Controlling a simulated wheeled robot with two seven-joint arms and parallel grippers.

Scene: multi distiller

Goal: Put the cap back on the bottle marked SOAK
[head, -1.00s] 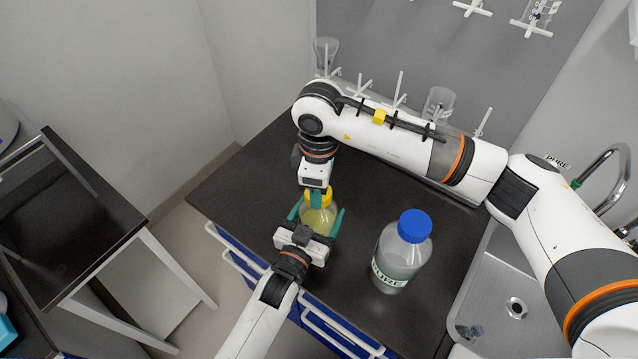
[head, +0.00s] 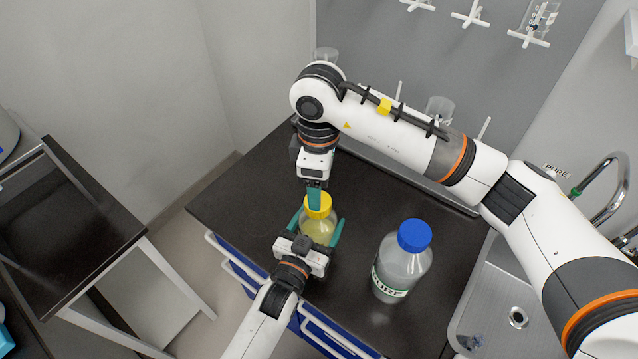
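A small bottle (head: 319,231) with yellowish liquid stands upright near the front edge of the dark bench; no SOAK marking is readable on it. A yellow cap (head: 324,209) sits on its mouth and looks level. My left gripper (head: 317,226) is around the bottle body, one teal finger on each side, apparently shut on it. My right gripper (head: 314,205) points down from above, with a teal finger overlapping the cap in the picture. I see it edge-on, so I cannot tell whether it is open or touching the cap.
A larger clear bottle (head: 404,268) with a blue cap (head: 414,235) and a PURE label stands to the right. A sink (head: 490,300) and tap (head: 612,175) lie further right. Glassware on pegs is behind my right arm. The bench (head: 245,190) is clear to the left.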

